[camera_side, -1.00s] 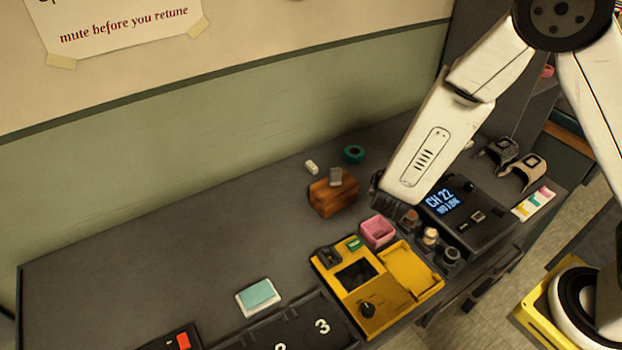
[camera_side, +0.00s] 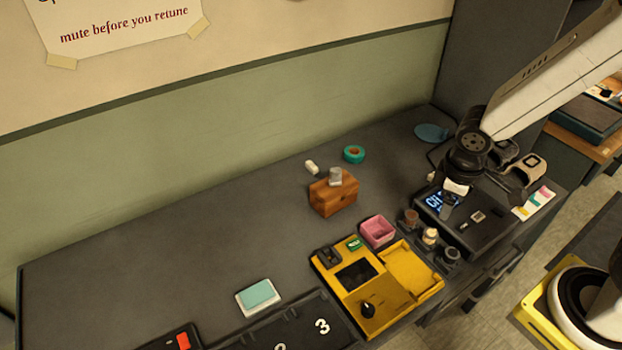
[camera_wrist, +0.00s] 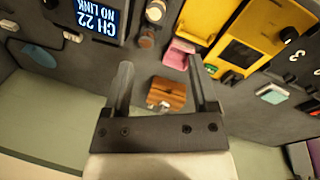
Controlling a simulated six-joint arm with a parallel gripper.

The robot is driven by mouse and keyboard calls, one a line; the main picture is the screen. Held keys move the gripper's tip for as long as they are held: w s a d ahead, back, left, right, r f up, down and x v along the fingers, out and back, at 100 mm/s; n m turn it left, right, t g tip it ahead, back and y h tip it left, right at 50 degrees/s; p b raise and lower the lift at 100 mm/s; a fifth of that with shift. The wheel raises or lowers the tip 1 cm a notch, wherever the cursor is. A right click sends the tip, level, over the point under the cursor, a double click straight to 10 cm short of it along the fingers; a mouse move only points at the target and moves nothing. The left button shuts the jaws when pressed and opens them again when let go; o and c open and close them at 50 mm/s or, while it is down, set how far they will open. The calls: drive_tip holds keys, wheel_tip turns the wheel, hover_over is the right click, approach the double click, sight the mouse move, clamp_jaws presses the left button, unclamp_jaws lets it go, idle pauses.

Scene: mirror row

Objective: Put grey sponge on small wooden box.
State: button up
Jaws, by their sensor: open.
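The grey sponge (camera_side: 335,176) is a small block resting on top of the small wooden box (camera_side: 333,198), near the middle of the desk in the side view. My gripper (camera_side: 484,200) is open and empty above the black console, well to the right of the box and apart from it. In the wrist view the wooden box (camera_wrist: 170,90) shows beyond and between my open fingers (camera_wrist: 160,62). Pale small shapes overlap its lower edge there, and I cannot clearly separate the sponge among them.
A pink tray (camera_side: 378,231), a yellow panel (camera_side: 405,270) and several small knobs stand right of and in front of the box. The black console (camera_side: 485,222) lies under my gripper. A white piece (camera_side: 312,167) and green tape (camera_side: 354,154) lie behind the box.

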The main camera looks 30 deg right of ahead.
drive_tip(key=shift+w+a+r+m+t+y, duration=0.1)
drive_tip(key=shift+r+m+t+y, duration=0.25)
drive_tip(key=shift+m, duration=0.5)
drive_tip(key=shift+s+a+r+m+t+y, duration=0.1)
drive_tip(key=shift+r+m+t+y, duration=0.25)
drive_tip(key=shift+m, duration=0.55)
drive_tip(key=shift+w+a+r+m+t+y, duration=0.1)
drive_tip(key=shift+r+m+t+y, duration=0.1)
drive_tip(key=shift+r+m, duration=0.5)
drive_tip(key=shift+f, duration=0.2)
